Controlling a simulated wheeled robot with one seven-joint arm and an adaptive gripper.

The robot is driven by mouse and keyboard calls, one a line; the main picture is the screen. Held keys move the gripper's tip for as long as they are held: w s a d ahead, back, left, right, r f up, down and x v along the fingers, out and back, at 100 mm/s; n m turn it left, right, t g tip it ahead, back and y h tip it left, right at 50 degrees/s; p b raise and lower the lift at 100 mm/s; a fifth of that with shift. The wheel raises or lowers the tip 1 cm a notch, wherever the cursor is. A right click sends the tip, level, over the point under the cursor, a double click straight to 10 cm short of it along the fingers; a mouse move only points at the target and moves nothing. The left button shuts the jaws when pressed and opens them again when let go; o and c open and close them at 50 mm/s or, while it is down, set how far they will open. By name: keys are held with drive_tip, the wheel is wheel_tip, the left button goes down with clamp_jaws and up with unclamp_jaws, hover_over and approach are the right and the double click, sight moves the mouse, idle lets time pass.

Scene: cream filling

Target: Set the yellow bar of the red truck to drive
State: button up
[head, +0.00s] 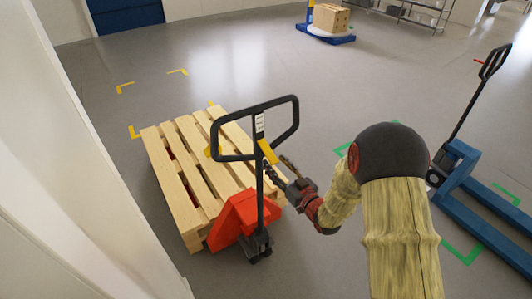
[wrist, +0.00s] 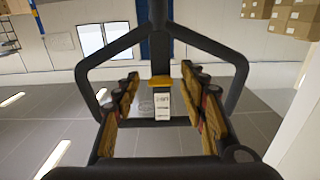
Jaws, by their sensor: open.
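The red truck (head: 240,216) stands with its forks under a wooden pallet. Its black loop handle (head: 224,117) rises upright from it. The yellow bar (head: 267,151) sits at the handle's stem, below a white label; it also shows in the wrist view (wrist: 161,81), above the label (wrist: 162,105). My gripper (head: 278,166) is open just right of the handle stem. In the wrist view its two fingers (wrist: 160,76) stand left and right of the yellow bar, with visible gaps. I cannot tell how deep the bar lies between them, nor which setting it is in.
The wooden pallet (head: 175,170) lies left of the red truck, near a white wall (head: 90,170). A blue pallet truck (head: 475,190) stands at the right. A cardboard box (head: 331,18) on a blue base is at the back. The floor between is clear.

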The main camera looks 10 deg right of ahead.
sight(267, 154)
drive_tip(key=x, duration=0.7)
drive_tip(key=shift+b, duration=0.35)
drive_tip(key=shift+s, duration=0.1)
drive_tip(key=shift+c, duration=0.5)
clamp_jaws()
